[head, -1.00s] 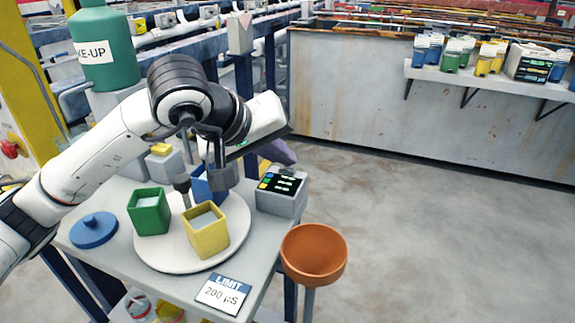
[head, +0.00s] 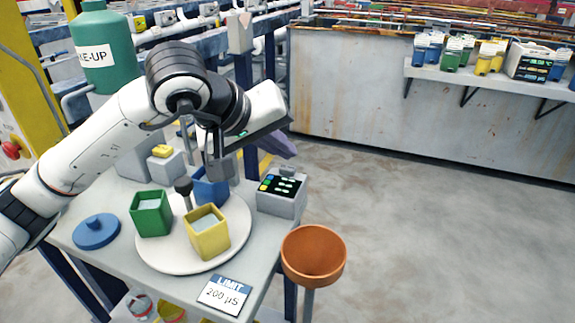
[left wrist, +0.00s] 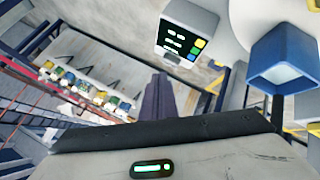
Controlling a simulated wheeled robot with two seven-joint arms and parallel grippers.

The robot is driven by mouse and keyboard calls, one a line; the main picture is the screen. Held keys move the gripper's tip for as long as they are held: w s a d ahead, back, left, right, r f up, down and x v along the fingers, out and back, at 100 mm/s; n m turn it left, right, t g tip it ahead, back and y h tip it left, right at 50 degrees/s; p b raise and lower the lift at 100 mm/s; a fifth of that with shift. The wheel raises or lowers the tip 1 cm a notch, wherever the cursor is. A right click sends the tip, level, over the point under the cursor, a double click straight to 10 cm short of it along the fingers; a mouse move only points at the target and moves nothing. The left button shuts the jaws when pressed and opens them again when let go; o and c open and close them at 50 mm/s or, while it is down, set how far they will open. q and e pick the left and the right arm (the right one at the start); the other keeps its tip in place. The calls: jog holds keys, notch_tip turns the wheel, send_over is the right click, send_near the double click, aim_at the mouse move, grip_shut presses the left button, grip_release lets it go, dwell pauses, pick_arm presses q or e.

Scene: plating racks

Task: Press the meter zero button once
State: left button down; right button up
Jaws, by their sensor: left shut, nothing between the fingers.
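The meter (head: 282,205) is a grey box with a dark, lit display and small coloured buttons along one side, standing at the table's right edge. The left wrist view also shows the meter (left wrist: 190,15), with yellow and green buttons clear. A small grey piece (head: 287,171) sits at its back top. I cannot read which button is zero. My left gripper (head: 284,147) has purple fingers, shut and empty, in the air above and behind the meter, apart from it. The fingers (left wrist: 158,85) point up the left wrist view, left of the meter. My right gripper is not in view.
Green (head: 151,222), yellow (head: 209,241) and blue (head: 217,187) cups stand on a white round plate (head: 165,262), left of the meter. An orange bowl (head: 313,256) stands beside the table's right edge. A limit card (head: 224,295) lies in front.

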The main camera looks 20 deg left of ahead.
pick_arm(q)
notch_tip(320, 180, up, 5)
jog(key=p, duration=0.2)
jog(key=shift+f+p, duration=0.15)
jog(key=shift+p, duration=0.15)
dwell(0.5)
